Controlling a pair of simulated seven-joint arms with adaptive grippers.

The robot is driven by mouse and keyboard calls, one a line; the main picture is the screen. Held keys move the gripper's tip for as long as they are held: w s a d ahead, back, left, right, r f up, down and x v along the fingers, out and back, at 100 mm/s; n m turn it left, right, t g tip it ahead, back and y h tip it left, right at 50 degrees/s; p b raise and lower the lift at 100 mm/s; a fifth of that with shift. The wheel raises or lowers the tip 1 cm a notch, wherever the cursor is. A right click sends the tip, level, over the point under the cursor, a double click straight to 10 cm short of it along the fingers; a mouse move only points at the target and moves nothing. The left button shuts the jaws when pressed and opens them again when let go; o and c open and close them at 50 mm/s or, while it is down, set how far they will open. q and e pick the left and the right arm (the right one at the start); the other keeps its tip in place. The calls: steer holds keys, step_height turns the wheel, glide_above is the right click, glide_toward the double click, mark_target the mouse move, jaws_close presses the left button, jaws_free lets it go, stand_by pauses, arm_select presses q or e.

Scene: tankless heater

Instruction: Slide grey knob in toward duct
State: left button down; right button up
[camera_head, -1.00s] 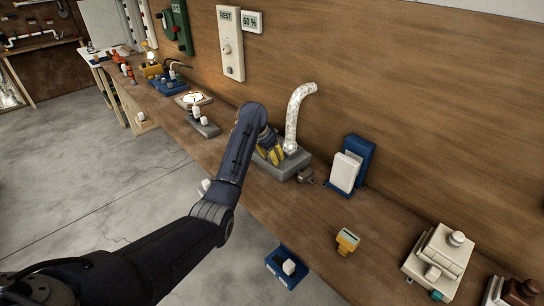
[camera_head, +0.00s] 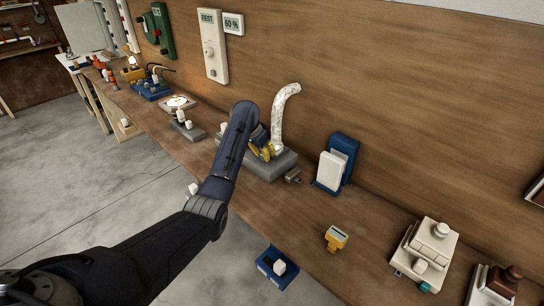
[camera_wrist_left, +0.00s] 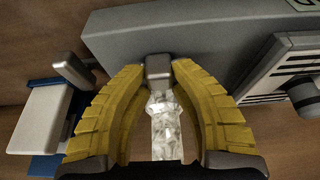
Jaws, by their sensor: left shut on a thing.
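The grey knob (camera_wrist_left: 158,68) is a small block on the long grey heater body (camera_wrist_left: 225,30) in the left wrist view. My left gripper (camera_wrist_left: 160,70) has its yellow fingers closed on the knob, one on each side. The silver crinkled duct (camera_wrist_left: 164,130) shows between the fingers, just below the knob in that view. In the head view the duct (camera_head: 283,112) rises and bends right from the grey body (camera_head: 258,170), and my left gripper (camera_head: 262,151) is close to its left side. The knob is hidden there by the fingers. My right gripper is not in view.
A blue stand with a white panel (camera_head: 331,171) is right of the heater. A cream unit (camera_head: 424,250) is farther right. The wooden wall (camera_head: 400,110) is close behind.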

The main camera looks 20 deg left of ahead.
arm_select(q)
steer(key=shift+d, duration=0.1)
steer(key=c, duration=1.1)
jaws_free()
steer(key=shift+w, duration=0.1)
steer(key=shift+v, duration=5.95)
